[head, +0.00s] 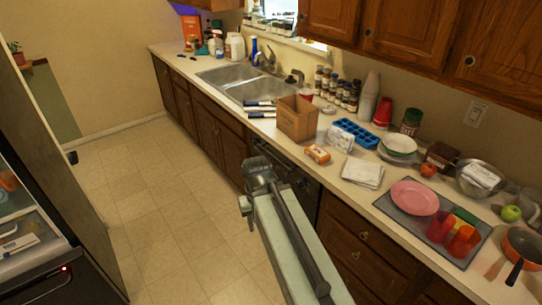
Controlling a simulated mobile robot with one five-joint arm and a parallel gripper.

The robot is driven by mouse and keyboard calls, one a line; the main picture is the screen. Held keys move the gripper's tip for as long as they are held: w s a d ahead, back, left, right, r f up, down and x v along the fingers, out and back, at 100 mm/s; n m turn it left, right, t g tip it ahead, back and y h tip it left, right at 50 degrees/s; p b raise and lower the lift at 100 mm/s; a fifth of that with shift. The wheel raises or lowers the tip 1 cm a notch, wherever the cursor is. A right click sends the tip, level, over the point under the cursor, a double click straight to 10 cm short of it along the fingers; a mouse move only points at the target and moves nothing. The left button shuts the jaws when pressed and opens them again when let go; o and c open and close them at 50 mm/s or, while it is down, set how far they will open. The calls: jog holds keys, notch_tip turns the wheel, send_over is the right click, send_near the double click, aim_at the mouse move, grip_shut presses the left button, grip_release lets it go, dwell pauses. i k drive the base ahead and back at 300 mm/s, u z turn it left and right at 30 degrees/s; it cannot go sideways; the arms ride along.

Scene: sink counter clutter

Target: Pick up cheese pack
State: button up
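A small orange pack with a pale label (317,154) lies on the counter near its front edge, right of the brown cardboard box; it looks like the cheese pack. A white wrapped packet (340,138) lies just behind it. My arm reaches up from the bottom of the head view, and my gripper (256,182) is in front of the counter, over the floor side, left of and apart from the orange pack. The fingers are small and seen from behind, so their opening is not clear. I see nothing held in the gripper.
The cardboard box (296,118) and a blue ice tray (356,133) stand close around the pack. White napkins (362,173) lie to its right. Further right are a pink plate (414,198) and several cups on a grey mat (388,206). The tiled floor (150,215) is clear.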

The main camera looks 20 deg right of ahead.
aim_at(317, 154)
jog(key=u, duration=0.2)
jog(key=i, duration=1)
jog(key=z, duration=0.05)
